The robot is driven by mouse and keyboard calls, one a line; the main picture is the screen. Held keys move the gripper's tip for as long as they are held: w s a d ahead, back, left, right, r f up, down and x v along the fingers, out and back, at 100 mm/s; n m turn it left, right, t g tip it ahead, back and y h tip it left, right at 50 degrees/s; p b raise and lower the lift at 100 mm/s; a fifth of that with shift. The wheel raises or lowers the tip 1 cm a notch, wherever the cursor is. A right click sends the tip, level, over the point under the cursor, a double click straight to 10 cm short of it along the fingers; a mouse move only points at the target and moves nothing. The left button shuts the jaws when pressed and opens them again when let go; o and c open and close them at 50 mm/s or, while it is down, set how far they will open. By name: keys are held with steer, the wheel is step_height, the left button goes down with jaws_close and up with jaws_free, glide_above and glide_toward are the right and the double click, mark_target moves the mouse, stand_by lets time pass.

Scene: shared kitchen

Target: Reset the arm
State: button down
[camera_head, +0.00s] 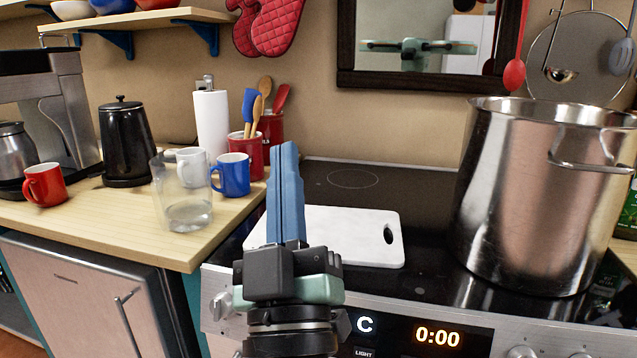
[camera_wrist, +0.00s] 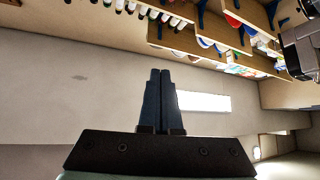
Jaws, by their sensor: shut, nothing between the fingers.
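My gripper (camera_head: 288,150) points upward in front of the stove, with its two blue fingers together and nothing between them. In the head view it covers part of a white cutting board (camera_head: 350,238) lying on the black stovetop. In the wrist view the fingers of my gripper (camera_wrist: 160,75) are also closed together, with shelves and ceiling beyond them.
A large steel pot (camera_head: 535,200) stands on the stove at right. A clear glass (camera_head: 185,205), blue mug (camera_head: 231,176), red mug (camera_head: 45,184) and black kettle (camera_head: 124,140) stand on the wooden counter (camera_head: 110,225) at left. The air around my gripper looks clear.

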steer(key=s+d+r+m+t+h+p, duration=0.1)
steer(key=s+d+r+m, duration=0.15)
steer(key=s+r, duration=0.4)
steer(key=s+d+r+m+h+p, duration=0.1)
steer(key=s+r+m, duration=0.3)
steer(key=r, duration=0.5)
step_height(320, 180, up, 22)
steer(key=p, duration=2.2)
steer(key=shift+w+a, duration=0.25)
steer(key=shift+w, duration=0.2)
steer(key=c, duration=1.6)
jaws_free()
steer(key=shift+f, duration=0.1)
